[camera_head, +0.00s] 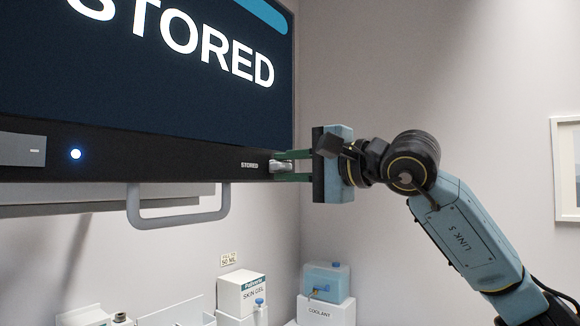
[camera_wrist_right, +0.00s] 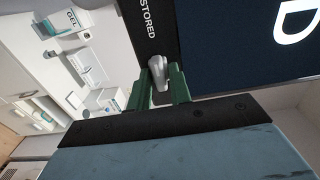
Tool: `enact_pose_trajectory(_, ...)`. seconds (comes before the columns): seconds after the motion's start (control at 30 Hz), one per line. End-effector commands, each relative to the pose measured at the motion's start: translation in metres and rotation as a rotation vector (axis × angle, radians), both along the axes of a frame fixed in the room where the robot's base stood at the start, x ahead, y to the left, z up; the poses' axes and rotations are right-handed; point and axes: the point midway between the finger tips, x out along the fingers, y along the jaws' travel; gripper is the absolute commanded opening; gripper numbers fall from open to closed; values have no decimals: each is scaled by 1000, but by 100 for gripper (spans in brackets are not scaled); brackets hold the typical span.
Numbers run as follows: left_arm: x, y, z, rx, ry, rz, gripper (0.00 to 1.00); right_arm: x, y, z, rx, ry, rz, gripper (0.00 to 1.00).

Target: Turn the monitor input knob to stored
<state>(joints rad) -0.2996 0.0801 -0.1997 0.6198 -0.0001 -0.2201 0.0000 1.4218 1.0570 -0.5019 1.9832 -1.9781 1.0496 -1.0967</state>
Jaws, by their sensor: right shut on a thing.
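The monitor (camera_head: 130,110) fills the upper left of the head view, and its screen reads STORED. The input knob (camera_head: 281,167) is a small grey knob on the right end of the black lower bezel, beside a STORED label. My right gripper (camera_head: 288,166) reaches it from the right, with its green fingers shut on the knob. In the right wrist view the knob (camera_wrist_right: 157,72) sits between the two green fingertips (camera_wrist_right: 160,82), under the STORED label. The fingers partly hide the knob. My left gripper is not in view.
A grey handle (camera_head: 178,218) hangs below the monitor. A white skin gel box (camera_head: 240,291) and a blue coolant container (camera_head: 326,282) stand lower down. A framed picture (camera_head: 567,170) hangs on the right wall. The space right of the monitor is free around my arm.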

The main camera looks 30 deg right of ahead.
Motion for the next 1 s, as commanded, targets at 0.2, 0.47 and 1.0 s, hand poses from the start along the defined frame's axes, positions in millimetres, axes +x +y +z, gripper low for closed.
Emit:
enact_pose_trajectory(0.2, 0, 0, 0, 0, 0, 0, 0, 0, 0, 0, -5, -3, 0, 0)
enact_pose_trajectory(0.47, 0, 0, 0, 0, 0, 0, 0, 0, 0, 0, -3, -2, -1, 42)
enact_pose_trajectory(1.0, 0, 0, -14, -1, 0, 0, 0, -30, -14, -3, -4, -4, -5, 42)
